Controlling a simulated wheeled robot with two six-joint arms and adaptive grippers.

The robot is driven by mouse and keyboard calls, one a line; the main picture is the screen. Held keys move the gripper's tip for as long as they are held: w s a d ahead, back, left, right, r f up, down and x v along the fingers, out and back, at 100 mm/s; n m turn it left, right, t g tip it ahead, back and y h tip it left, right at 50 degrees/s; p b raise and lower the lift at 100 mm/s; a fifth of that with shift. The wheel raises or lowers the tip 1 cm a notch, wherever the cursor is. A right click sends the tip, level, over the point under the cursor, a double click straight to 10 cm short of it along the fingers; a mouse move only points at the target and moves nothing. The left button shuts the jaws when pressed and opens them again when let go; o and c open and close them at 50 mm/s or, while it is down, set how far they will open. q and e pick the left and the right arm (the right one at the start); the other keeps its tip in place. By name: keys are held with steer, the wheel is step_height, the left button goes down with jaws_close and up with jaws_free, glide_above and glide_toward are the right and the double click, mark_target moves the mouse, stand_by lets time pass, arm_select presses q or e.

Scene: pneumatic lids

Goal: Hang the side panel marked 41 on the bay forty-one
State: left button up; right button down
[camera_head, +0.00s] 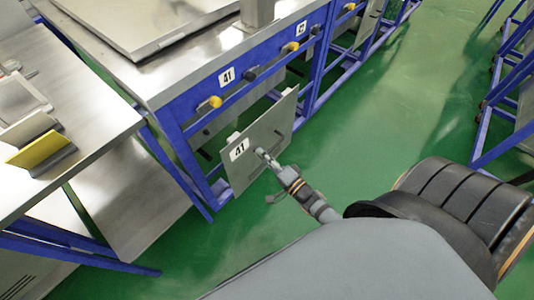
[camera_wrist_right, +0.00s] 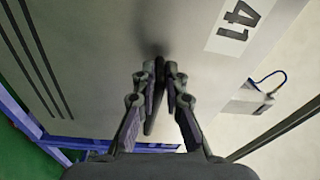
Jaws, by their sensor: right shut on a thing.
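The grey side panel (camera_head: 272,132) with a white 41 label (camera_head: 239,149) is held upright and slightly tilted beside the blue-framed bench. My right gripper (camera_head: 266,156) is shut on its handle; in the right wrist view the fingers (camera_wrist_right: 160,85) pinch a dark bar on the panel face (camera_wrist_right: 100,50). Bay forty-one is the bench section with the 41 plate (camera_head: 227,76) on its blue rail. A yellow-ended peg (camera_head: 215,102) sticks out below that plate. The panel is in front of and below the rail, and I see no clear contact with the pegs. My left gripper is not in view.
A neighbouring bay has its own plate (camera_head: 301,28) and yellow-ended peg (camera_head: 291,47). Green floor (camera_head: 390,110) is open to the right, up to another blue frame (camera_head: 492,130).

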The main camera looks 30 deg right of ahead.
mark_target(253, 157)
steer(key=shift+a+x, duration=0.15)
steer(key=shift+x, duration=1)
steer(key=shift+a+x, duration=0.1)
steer(key=shift+x, duration=1.05)
steer(key=w+a+f, duration=0.1)
steer(key=w+a, duration=0.2)
steer(key=w, duration=0.6)
steer(key=shift+a+f, duration=0.15)
steer(key=shift+f, duration=0.45)
steer(key=c, duration=1.4)
jaws_free()
steer(key=shift+s, duration=0.1)
steer(key=shift+o, duration=0.3)
steer(key=shift+f, duration=0.25)
steer(key=v, duration=1.2)
